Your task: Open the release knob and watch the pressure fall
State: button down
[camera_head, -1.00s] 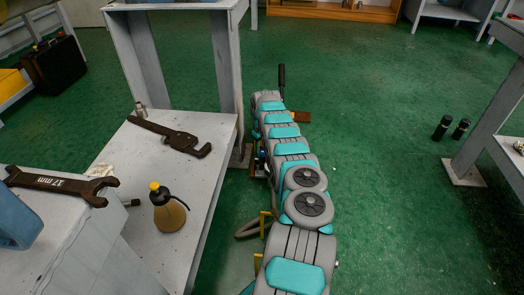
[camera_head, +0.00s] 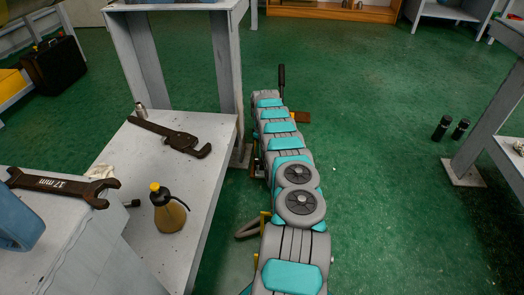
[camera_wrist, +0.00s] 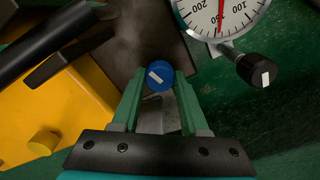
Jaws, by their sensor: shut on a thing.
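In the wrist view, my gripper (camera_wrist: 160,82) has its two green fingers on either side of a round blue knob (camera_wrist: 160,76) with a slanted white mark, and it is shut on it. A white pressure gauge (camera_wrist: 205,18) with black numbers is partly cut off at the top; its red needle stands nearly upright in the picture. A black knob (camera_wrist: 258,72) with a white mark sits right of the gauge. No label tells which knob is the release. In the head view my arm hides the gripper and the knobs.
A yellow body (camera_wrist: 50,115) and a dark bar (camera_wrist: 40,45) lie left of the fingers in the wrist view. In the head view a grey bench (camera_head: 185,190) left of my arm holds a pipe wrench (camera_head: 170,137) and an oil can (camera_head: 168,212).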

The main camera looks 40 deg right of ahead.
jog(key=n, duration=0.6)
jog(key=shift+n, duration=0.3)
jog(key=n, duration=0.5)
jog(key=shift+n, duration=0.4)
jog(key=shift+c, duration=2.1)
grip_release()
notch_tip(320, 180, up, 8)
jog(key=shift+f+p, duration=0.1)
jog(key=shift+p, duration=0.25)
